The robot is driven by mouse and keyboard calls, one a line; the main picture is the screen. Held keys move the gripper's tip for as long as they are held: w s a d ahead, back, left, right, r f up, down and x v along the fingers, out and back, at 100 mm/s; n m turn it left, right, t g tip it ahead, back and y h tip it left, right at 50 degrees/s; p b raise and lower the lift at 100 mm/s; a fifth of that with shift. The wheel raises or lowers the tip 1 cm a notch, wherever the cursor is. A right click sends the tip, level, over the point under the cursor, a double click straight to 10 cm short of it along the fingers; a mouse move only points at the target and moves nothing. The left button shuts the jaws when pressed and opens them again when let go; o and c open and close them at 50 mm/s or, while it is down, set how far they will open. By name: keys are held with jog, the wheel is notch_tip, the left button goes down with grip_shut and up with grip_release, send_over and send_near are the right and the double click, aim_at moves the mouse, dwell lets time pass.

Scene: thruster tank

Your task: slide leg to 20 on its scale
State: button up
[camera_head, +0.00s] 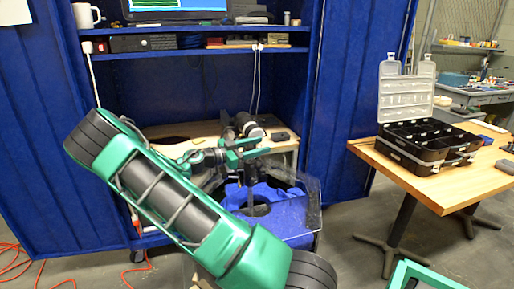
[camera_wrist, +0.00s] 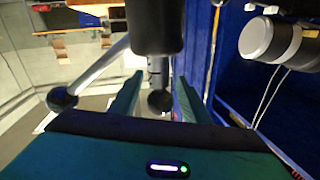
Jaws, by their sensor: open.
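My gripper (camera_wrist: 155,92) is open, with its two green fingers pointing away from the wrist camera. Between the fingers, in the picture, is an upright grey rod (camera_wrist: 158,70) with a dark round end, below a black cylinder (camera_wrist: 155,28). I cannot tell whether either finger touches the rod. A slanted metal bar with a black ball (camera_wrist: 61,98) is to the left. I cannot tell which part is the leg, and no scale marks are readable. In the head view my gripper (camera_head: 255,151) is small, among dark parts above the blue tank (camera_head: 290,230).
A silver and black cylinder (camera_wrist: 272,40) is at the upper right of the wrist view; it also seems to show in the head view (camera_head: 248,124). A wooden shelf (camera_head: 175,130) lies behind the tank. An open black case (camera_head: 425,145) stands on the wooden table (camera_head: 450,187) at right.

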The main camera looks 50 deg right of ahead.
jog(key=shift+d, duration=0.1)
grip_shut()
jog(key=shift+r, duration=0.1)
dwell(0.3)
grip_release()
jog(key=v, duration=1.1)
